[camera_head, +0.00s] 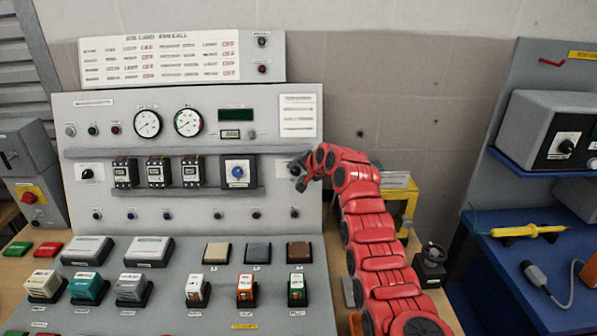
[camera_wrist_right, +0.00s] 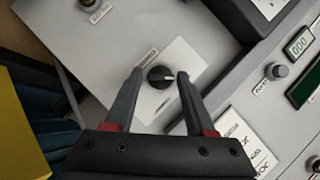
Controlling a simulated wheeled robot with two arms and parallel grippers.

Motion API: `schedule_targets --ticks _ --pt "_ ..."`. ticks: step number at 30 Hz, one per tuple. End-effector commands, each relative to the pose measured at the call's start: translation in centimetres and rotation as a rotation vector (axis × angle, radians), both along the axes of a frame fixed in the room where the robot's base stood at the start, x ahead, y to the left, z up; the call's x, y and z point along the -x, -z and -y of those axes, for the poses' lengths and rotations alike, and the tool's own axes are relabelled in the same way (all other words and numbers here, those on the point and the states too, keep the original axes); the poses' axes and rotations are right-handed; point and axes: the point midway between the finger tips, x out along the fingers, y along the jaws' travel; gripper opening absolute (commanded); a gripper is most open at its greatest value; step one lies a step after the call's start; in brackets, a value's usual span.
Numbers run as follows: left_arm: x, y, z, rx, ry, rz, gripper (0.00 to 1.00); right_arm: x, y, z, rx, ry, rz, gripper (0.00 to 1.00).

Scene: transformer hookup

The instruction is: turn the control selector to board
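A round black selector knob (camera_wrist_right: 161,77) with a white pointer mark sits on a white plate (camera_wrist_right: 190,58) on the grey panel. In the right wrist view the pointer points to the right; the plate's lettering is too small to read. My right gripper (camera_wrist_right: 160,74) is open, with one fingertip on each side of the knob and a gap showing on both sides. In the head view my right gripper (camera_head: 299,177) is at the right edge of the upright panel (camera_head: 290,220) and hides this knob. My left gripper is not in view.
Another black knob (camera_head: 87,174) is at the panel's left, and a blue rotary switch (camera_head: 237,173) is left of my right gripper. Breakers (camera_head: 159,173) line the shelf. A yellow stand (camera_head: 402,200) is behind my right arm. A blue bench (camera_head: 510,255) is at right.

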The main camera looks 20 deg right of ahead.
Motion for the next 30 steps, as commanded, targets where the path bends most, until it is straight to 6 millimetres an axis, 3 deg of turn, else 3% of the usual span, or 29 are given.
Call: schedule_targets --ticks 2,16,23,30 --pt "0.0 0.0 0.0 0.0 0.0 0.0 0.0 0.0 0.0 0.0 0.0 0.0 0.001 0.71" --pt "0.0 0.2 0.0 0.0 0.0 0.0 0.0 0.5 -0.5 0.2 -0.001 0.001 0.005 0.71" --pt "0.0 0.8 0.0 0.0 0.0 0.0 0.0 2.4 -1.9 0.6 0.001 0.004 0.007 0.71" --pt "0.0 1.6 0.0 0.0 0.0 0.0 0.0 5.6 -4.4 1.3 0.0 0.002 0.007 0.71"
